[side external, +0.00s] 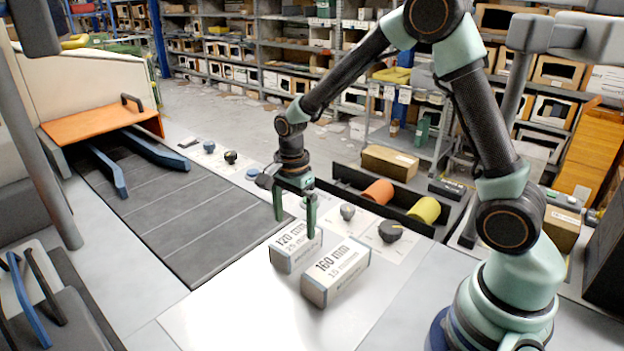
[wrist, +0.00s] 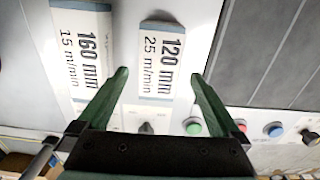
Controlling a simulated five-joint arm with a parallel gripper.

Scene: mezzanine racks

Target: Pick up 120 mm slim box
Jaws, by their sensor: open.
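The 120 mm slim box (side external: 294,249) is a small white box with blue edges, marked "120 mm 25 m/min", lying on the white worktop. In the wrist view the 120 mm box (wrist: 161,62) lies between the lines of my open fingers, ahead of the tips. My gripper (side external: 295,222) points down just above and behind it, with green fingers apart. In the wrist view my gripper (wrist: 160,76) is empty, its left tip near the gap between the two boxes. The larger 160 mm box (side external: 336,271) stands close beside the 120 mm box; it also shows in the wrist view (wrist: 84,50).
Black knobs (side external: 390,231) stand on the panel behind the boxes. An orange roller (side external: 378,192), a yellow roller (side external: 424,210) and a cardboard box (side external: 390,161) lie farther back. A dark conveyor (side external: 190,215) is at left. The white worktop (side external: 215,318) is clear in front.

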